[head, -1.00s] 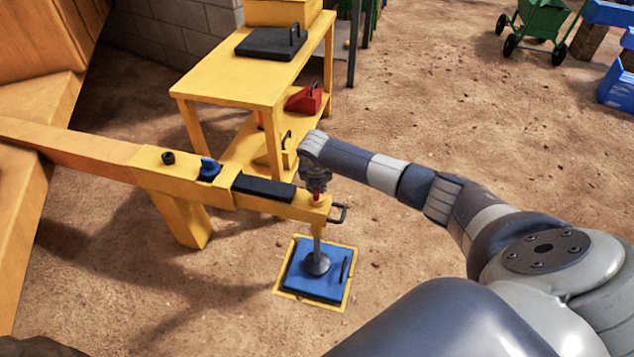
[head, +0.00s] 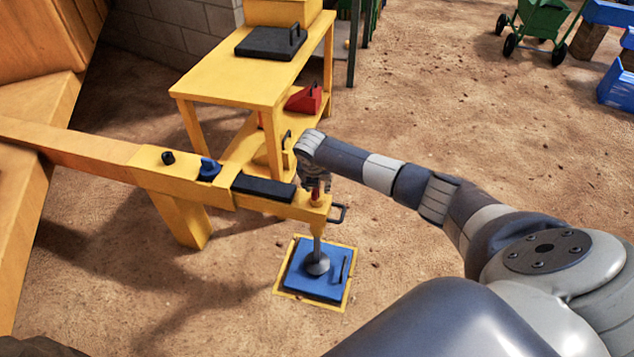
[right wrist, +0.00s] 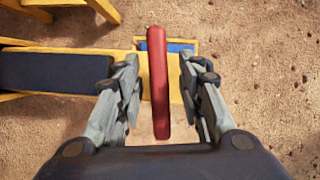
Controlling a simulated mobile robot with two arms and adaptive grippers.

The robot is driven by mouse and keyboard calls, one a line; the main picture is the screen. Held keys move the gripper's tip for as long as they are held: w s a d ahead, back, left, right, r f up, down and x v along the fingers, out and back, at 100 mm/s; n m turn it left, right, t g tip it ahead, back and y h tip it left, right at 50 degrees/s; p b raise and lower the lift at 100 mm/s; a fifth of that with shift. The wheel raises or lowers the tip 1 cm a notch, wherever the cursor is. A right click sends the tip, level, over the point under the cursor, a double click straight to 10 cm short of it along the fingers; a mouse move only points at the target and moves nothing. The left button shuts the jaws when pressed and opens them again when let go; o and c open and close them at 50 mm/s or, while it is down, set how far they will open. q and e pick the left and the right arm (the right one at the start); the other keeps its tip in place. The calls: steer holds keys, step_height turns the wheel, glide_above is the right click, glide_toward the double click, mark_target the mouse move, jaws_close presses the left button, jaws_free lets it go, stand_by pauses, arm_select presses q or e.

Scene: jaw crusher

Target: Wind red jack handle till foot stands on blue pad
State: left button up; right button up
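The red jack handle (right wrist: 157,85) lies between the spread fingers of my right gripper (right wrist: 160,100) in the right wrist view, with a gap on its left side. My left gripper is out of view.
A yellow bench (head: 215,85) with a black plate (head: 270,42) on top and a red block (head: 304,99) on its lower shelf stands behind the beam. A black loop (head: 339,213) sticks out beside the beam end. Open dirt lies to the right.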

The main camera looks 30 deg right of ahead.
steer(key=v, duration=1.2)
stand_by(0.4)
